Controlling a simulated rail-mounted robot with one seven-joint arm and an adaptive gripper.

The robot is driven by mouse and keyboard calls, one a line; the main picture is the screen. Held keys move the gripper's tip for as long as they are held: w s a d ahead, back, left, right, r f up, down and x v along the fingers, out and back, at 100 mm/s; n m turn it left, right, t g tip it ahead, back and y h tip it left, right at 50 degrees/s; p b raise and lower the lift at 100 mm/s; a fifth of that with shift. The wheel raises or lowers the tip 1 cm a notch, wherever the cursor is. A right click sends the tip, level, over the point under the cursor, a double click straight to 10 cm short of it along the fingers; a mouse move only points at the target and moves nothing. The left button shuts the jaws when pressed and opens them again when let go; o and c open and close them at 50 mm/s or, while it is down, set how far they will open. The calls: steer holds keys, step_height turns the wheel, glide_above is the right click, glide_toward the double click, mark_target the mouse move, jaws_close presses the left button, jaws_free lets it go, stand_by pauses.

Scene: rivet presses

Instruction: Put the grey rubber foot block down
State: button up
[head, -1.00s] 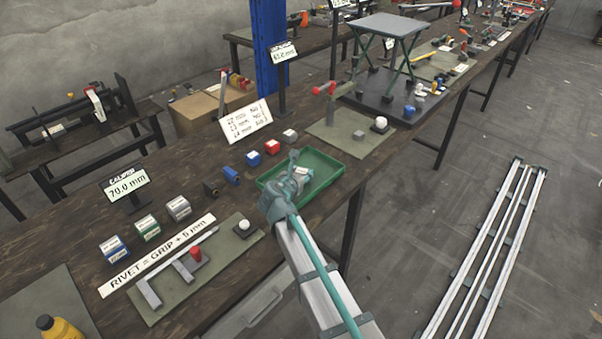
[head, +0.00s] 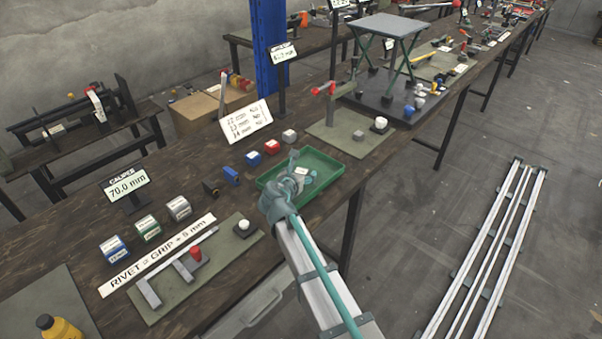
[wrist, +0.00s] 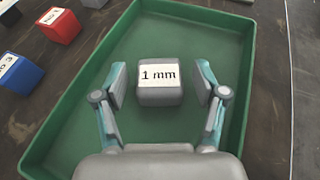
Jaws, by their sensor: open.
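A grey block (wrist: 160,86) with a white label reading "1 mm" rests on the floor of the green tray (wrist: 55,118). My gripper (wrist: 160,84) is open, with one finger on each side of the block and a visible gap on both sides. In the head view my gripper (head: 306,176) is low over the green tray (head: 334,164), and the block's white label (head: 301,171) shows beside the fingers. The block's underside is hidden.
A blue block (head: 253,158), a red block (head: 271,146) and another grey block (head: 289,135) stand in a row behind the tray. A mat (head: 345,144) with a small press lies to the right. The tray floor around the gripper is clear.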

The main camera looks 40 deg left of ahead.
steer(key=b+v, duration=0.1)
steer(key=v, duration=1.1)
steer(key=shift+r, duration=0.1)
